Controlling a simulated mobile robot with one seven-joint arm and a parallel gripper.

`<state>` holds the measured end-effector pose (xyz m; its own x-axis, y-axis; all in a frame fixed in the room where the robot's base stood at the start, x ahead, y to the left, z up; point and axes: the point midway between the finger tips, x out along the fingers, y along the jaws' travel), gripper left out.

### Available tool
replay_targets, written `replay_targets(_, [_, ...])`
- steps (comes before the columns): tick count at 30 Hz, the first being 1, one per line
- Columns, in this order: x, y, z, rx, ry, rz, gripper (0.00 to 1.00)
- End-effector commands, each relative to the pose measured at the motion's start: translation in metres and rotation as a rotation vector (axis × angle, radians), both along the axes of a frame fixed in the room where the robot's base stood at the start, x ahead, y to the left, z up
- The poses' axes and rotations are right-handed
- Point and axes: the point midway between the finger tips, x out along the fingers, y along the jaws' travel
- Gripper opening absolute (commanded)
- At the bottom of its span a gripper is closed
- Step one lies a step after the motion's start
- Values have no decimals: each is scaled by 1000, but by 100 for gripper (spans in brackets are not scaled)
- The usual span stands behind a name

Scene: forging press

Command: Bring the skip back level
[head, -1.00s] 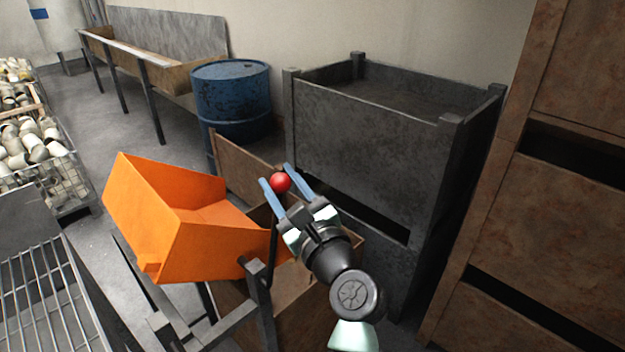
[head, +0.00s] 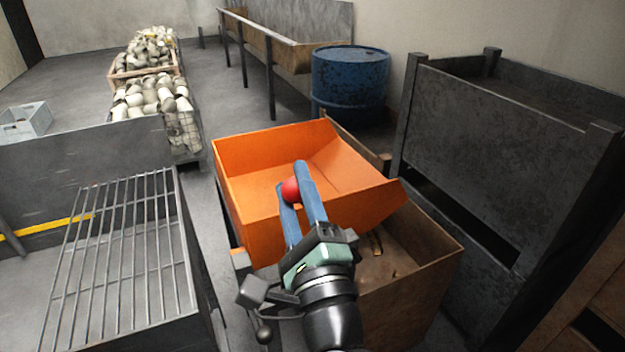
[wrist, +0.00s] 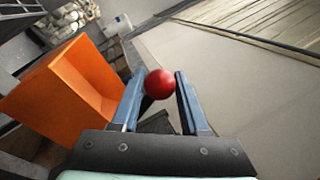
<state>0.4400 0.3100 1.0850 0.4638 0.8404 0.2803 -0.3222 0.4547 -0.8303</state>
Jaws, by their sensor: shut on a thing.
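The orange skip (head: 255,180) is in the middle of the head view, with its open top up and its sloped lip towards the right, beside and partly over a rusty bin (head: 410,300). In the wrist view the skip (wrist: 60,95) is at the left. My gripper (head: 292,178) is shut on a red ball knob (head: 291,189), in front of the skip in the head view. The knob also shows between the two blue fingers in the wrist view (wrist: 160,84). What the knob is fixed to is mostly hidden by the fingers. I cannot tell whether the skip is exactly level.
A blue drum (head: 350,85) stands behind the skip. A large dark steel box (head: 490,140) is at the right. A barred grate (head: 125,260) is at the left. Crates of pale pieces (head: 155,105) and a long trough (head: 290,50) stand farther back. Grey floor shows between them.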

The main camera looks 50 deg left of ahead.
Motion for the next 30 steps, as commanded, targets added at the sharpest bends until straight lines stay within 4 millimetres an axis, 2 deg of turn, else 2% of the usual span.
replay_targets(4, [-6, 4, -6, -14, -14, 8, 0])
replay_targets(15, [-9, 6, -9, -19, -11, 16, 0])
replay_targets(16, [-9, 6, -10, -19, -10, 16, 46])
replay_targets(20, [-9, 6, -9, -18, -11, 15, 70])
replay_targets(21, [-8, 6, -9, -17, -11, 15, 74])
replay_targets(30, [-8, 0, -8, -14, -15, 7, 74])
